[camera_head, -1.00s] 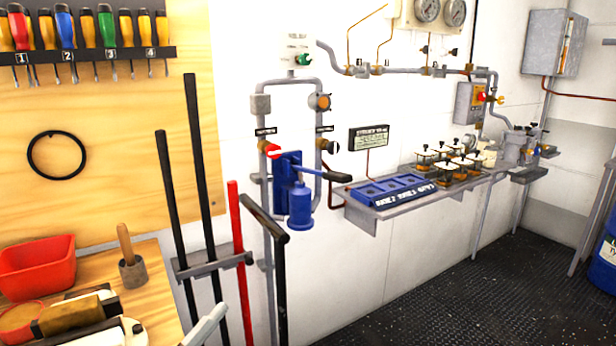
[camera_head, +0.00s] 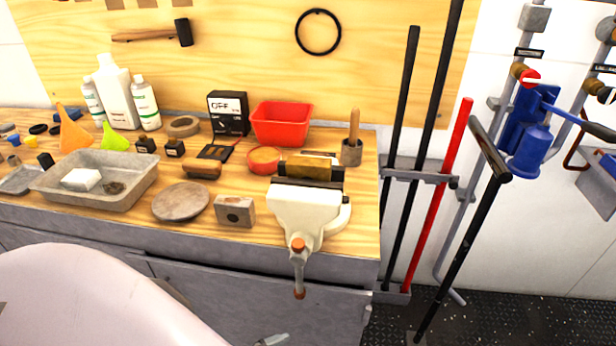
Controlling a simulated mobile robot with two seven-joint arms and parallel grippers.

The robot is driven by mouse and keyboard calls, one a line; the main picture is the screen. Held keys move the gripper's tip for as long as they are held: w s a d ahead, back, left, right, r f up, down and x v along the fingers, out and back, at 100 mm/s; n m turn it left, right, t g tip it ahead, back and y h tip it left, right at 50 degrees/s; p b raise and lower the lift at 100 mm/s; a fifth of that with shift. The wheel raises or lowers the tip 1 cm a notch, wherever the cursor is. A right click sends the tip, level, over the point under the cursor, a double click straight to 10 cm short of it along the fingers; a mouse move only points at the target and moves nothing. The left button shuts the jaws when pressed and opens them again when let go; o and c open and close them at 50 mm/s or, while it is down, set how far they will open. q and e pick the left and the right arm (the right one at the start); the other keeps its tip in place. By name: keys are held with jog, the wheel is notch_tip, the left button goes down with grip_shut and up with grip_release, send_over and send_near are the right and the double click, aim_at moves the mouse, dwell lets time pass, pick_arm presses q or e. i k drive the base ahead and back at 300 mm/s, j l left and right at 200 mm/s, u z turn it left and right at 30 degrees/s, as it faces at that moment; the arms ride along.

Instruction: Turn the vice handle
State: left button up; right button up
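The vice (camera_head: 305,208) is cream-white with dark jaws and stands at the front right edge of the wooden workbench. A brown-gold block (camera_head: 309,168) sits at its jaws. The vice handle (camera_head: 299,272) is a grey bar with orange-brown ends, hanging nearly vertical at the vice's front, below the bench top edge. Neither gripper can be made out. A small grey piece at the bottom edge, below and left of the handle, is too cut off to identify.
On the workbench (camera_head: 345,235) are a grey tray (camera_head: 100,205), a round disc (camera_head: 181,202), a metal block (camera_head: 234,211), a red bin (camera_head: 282,123) and bottles. Long bars (camera_head: 437,190) stand in a rack right of the bench. Dark floor (camera_head: 530,325) shows at lower right.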

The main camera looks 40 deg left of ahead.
aim_at(302, 245)
jog(key=u, duration=1.1)
